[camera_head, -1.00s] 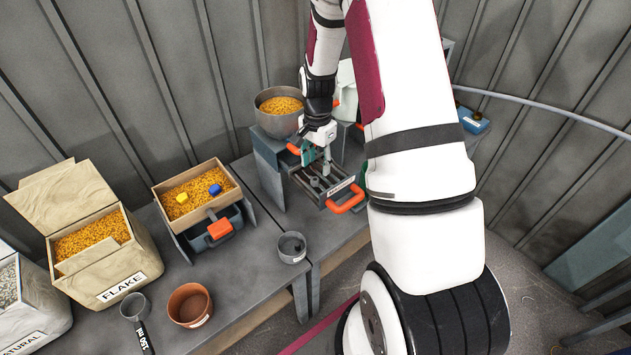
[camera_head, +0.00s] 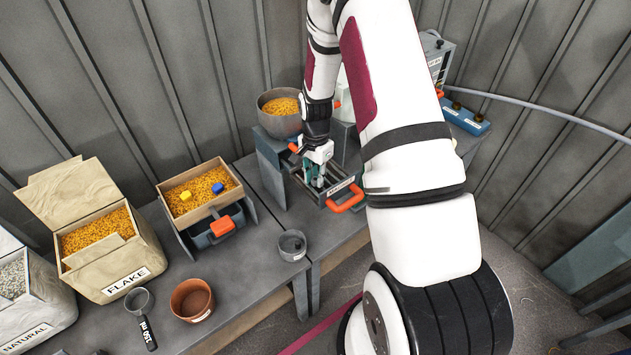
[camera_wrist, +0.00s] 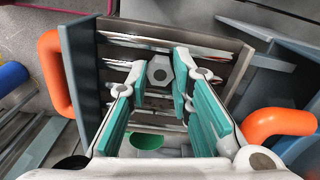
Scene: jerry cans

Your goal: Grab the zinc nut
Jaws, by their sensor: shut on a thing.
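The zinc nut (camera_wrist: 160,71) is a small grey hexagonal piece with a dark hole. In the wrist view it sits between the tips of my gripper's two green-padded fingers. My gripper (camera_head: 317,182) points down into a grey slotted rack (camera_head: 340,188) with orange handles, and it is shut on the nut. In the head view the nut is hidden by the fingers. The rack's metal rods and side plates surround the fingertips in the wrist view.
A metal bowl of yellow flakes (camera_head: 279,122) stands just behind the rack.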

